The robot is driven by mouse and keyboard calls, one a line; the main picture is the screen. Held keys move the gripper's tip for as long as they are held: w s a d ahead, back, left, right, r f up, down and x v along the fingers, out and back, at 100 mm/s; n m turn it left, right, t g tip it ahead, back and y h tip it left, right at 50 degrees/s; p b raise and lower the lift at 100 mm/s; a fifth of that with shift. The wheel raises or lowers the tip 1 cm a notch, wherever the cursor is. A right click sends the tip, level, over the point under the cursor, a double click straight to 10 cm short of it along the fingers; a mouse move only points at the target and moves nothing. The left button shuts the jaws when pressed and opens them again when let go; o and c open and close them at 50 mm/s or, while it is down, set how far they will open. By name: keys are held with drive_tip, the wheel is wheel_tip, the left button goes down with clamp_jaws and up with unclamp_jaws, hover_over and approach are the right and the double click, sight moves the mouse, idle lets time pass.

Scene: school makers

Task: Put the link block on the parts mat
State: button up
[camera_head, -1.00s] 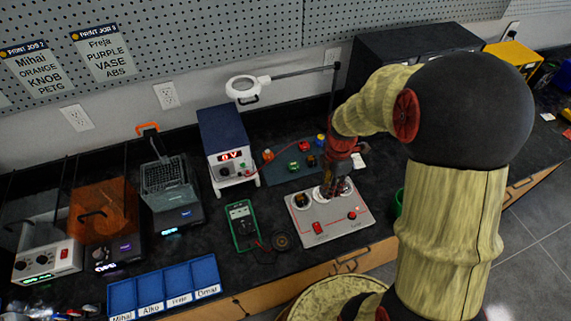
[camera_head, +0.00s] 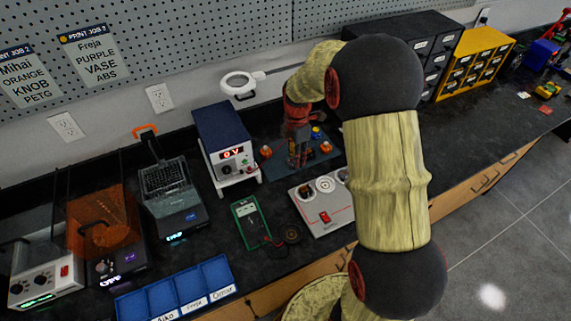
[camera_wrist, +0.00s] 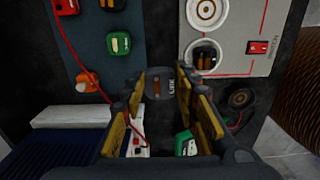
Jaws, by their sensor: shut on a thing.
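My gripper (camera_wrist: 166,78) is shut on the link block (camera_wrist: 160,88), a dark grey piece with a brown strip and "LINK" lettering. The block is held between the fingertips in the wrist view; the head view does not show it clearly. In the head view my gripper (camera_head: 298,160) points down over the parts mat (camera_head: 275,168), a dark blue-grey sheet behind the circuit board. In the wrist view the mat (camera_wrist: 90,48) lies at the upper left, with the block near its edge. I cannot tell the block's height above it.
The mat carries a green block (camera_wrist: 118,43), an orange piece (camera_wrist: 85,84) and a red block (camera_wrist: 67,5). The circuit board (camera_head: 335,222) lies in front. The power supply (camera_head: 222,140) stands left, with the multimeter (camera_head: 250,222) before it. A magnifier lamp (camera_head: 240,84) hangs behind.

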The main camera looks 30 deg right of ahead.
drive_tip(key=b, duration=0.2)
hover_over(285, 169)
drive_tip(key=f, duration=0.6)
drive_tip(key=shift+s+f, duration=0.15)
drive_tip(key=shift+s, duration=0.05)
drive_tip(key=shift+w+f+b, duration=0.15)
drive_tip(key=shift+f+b, duration=0.55)
drive_tip(key=shift+f, duration=0.9)
drive_tip(key=shift+f, duration=0.1)
drive_tip(key=o, duration=1)
